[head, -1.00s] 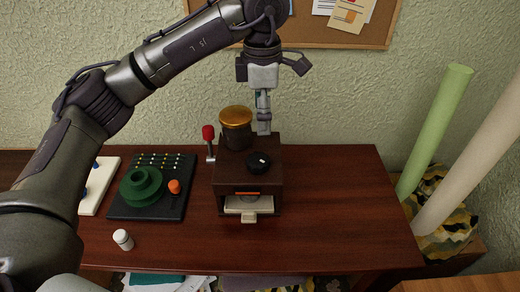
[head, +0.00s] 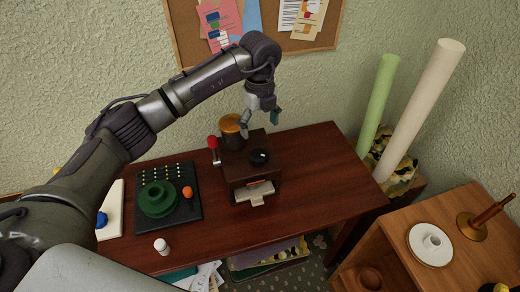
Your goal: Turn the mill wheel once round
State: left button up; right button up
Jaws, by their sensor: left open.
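A brown box-shaped mill (head: 250,170) stands on the dark wooden table. It has a black round knob (head: 259,157) on top, a jar with a golden lid (head: 232,123) at the back and a red-tipped lever (head: 213,144) on its left side. A pale drawer (head: 256,192) sticks out of its front. A green stepped wheel (head: 157,198) with an orange knob (head: 187,191) beside it lies on a black board to the left. I cannot tell which round part is the mill wheel. My left gripper (head: 260,121) is open and empty, above the mill's back, near the jar.
Green (head: 378,100) and cream (head: 422,100) rolls stand at the right. A lower wooden table (head: 390,250) at the right holds a white dish. The dark table right of the mill is clear.

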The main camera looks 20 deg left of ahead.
pick_arm(q)
jog(key=p, duration=0.2)
send_over(259, 154)
notch_tip(259, 154, down, 6)
jog(key=shift+s+r, duration=0.15)
jog(key=shift+r, duration=0.05)
notch_tip(259, 154, down, 4)
jog(key=shift+f+p, duration=0.35)
jog(key=shift+f, duration=0.3)
pick_arm(e)
jog(key=r, duration=0.1)
jog(key=s+a+r, duration=0.1)
jog(key=r, duration=0.1)
jog(key=shift+s, duration=0.2)
jog(key=shift+w, duration=0.1)
pick_arm(q)
jog(key=shift+c, duration=0.7)
jog(key=c, duration=1)
pick_arm(e)
jog(key=shift+w+d, duration=0.1)
jog(key=shift+d, duration=0.35)
